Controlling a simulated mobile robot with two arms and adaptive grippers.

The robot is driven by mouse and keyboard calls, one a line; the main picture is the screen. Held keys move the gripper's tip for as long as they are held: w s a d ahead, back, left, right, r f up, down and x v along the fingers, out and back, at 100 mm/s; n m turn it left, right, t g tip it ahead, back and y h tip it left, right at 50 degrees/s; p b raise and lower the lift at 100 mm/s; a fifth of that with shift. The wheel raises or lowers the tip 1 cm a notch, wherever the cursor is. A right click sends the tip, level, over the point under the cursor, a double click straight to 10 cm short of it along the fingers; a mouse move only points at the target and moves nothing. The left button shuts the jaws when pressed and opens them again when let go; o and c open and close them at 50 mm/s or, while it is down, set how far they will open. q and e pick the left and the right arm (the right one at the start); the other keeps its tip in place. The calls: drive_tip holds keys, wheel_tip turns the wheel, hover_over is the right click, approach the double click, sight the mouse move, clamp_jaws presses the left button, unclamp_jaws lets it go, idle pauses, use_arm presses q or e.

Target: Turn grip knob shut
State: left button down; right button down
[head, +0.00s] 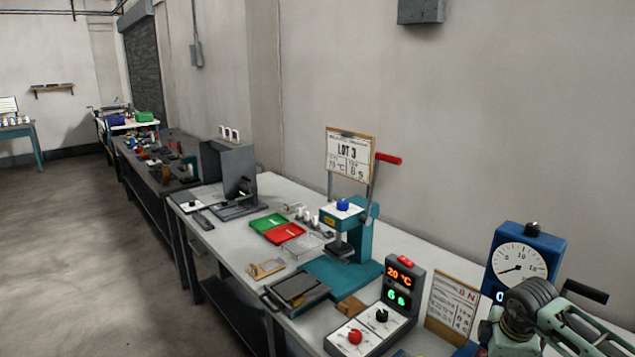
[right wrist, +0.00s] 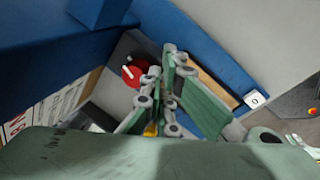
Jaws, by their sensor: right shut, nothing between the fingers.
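A red knob (right wrist: 132,71) with a white pointer line sits on a dark panel in the right wrist view, partly behind my fingers. I cannot tell which knob is the grip knob. In the head view a control box (head: 402,323) carries a red knob (head: 355,337), a black knob (head: 382,315) and lit displays. My right gripper (right wrist: 163,85) is shut and empty, its green fingers close to the red knob in the picture; contact cannot be told. In the head view my right arm (head: 535,318) is at the lower right. My left gripper is out of view.
A blue gauge unit (head: 520,262) stands behind my right arm. A printed board (head: 453,305) leans between it and the control box. A teal press (head: 352,245) with a red-handled lever and red and green trays (head: 270,222) stand farther along the bench.

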drive_tip(key=shift+w+b, duration=0.35)
drive_tip(key=shift+w, duration=0.25)
idle(0.7)
drive_tip(key=shift+w+a, duration=0.2)
drive_tip(key=shift+a, duration=0.25)
idle(0.6)
drive_tip(key=shift+s+a, duration=0.1)
drive_tip(key=shift+s, duration=0.05)
drive_tip(key=w+p+v, duration=0.1)
drive_tip(key=p+v, duration=0.2)
drive_tip(key=v, duration=0.3)
drive_tip(key=shift+p, duration=0.4)
drive_tip(key=shift+s+r, duration=0.1)
drive_tip(key=shift+d, duration=0.2)
